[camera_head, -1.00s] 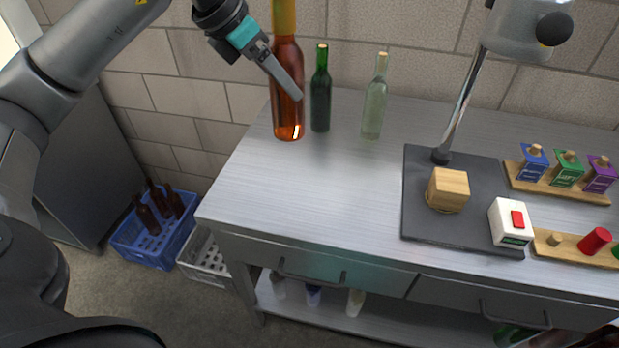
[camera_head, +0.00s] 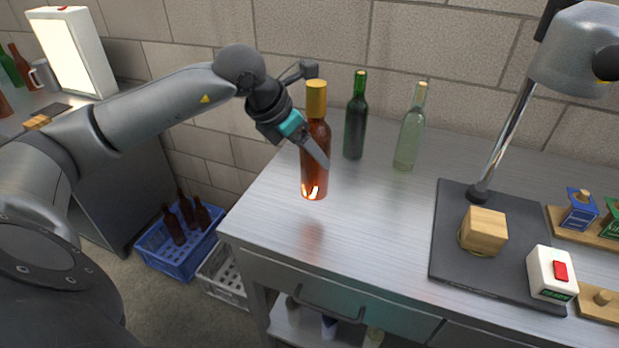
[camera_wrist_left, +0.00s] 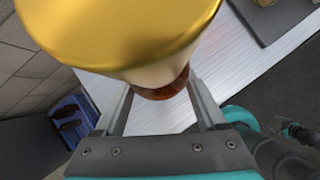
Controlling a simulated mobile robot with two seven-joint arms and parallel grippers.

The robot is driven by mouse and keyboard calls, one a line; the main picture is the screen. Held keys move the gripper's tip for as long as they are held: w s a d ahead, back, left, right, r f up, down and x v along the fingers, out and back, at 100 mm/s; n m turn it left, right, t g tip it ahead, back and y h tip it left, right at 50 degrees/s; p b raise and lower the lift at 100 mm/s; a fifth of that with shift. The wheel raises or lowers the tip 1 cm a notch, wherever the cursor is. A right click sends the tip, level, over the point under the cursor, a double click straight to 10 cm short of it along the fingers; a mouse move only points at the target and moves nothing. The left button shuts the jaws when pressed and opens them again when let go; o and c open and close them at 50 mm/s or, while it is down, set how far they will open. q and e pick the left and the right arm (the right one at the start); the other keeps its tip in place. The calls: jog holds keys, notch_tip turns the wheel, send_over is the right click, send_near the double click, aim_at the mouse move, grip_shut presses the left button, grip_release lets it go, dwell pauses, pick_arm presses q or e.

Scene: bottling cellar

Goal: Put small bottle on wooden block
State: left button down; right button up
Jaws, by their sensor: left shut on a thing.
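My left gripper (camera_head: 318,152) is shut on an amber bottle (camera_head: 314,178) with a gold top, held upright over the left part of the metal table. Its reflection lies a little below its base, so it appears slightly above the tabletop. In the left wrist view the bottle's gold top (camera_wrist_left: 120,30) covers much of the picture, between the fingers of my left gripper (camera_wrist_left: 162,108). The wooden block (camera_head: 484,231) sits on a dark mat (camera_head: 450,262) to the right, apart from the bottle, with nothing on it.
A dark green bottle (camera_head: 355,125) and a clear bottle (camera_head: 409,138) stand behind the held bottle. A lamp (camera_head: 505,125) rises behind the block. A white switch box (camera_head: 551,274) stands at the mat's front right. The tabletop between bottle and mat is clear.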

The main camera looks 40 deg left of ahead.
aim_at(303, 169)
pick_arm(q)
jog(key=shift+w+f+b, duration=0.1)
jog(key=shift+f+b, duration=0.25)
jog(key=shift+f, duration=2.5)
jog(key=shift+f, duration=0.15)
jog(key=shift+c, duration=1.8)
grip_release()
jog(key=shift+f, duration=0.15)
jog(key=o, duration=0.4)
jog(key=shift+c, duration=0.2)
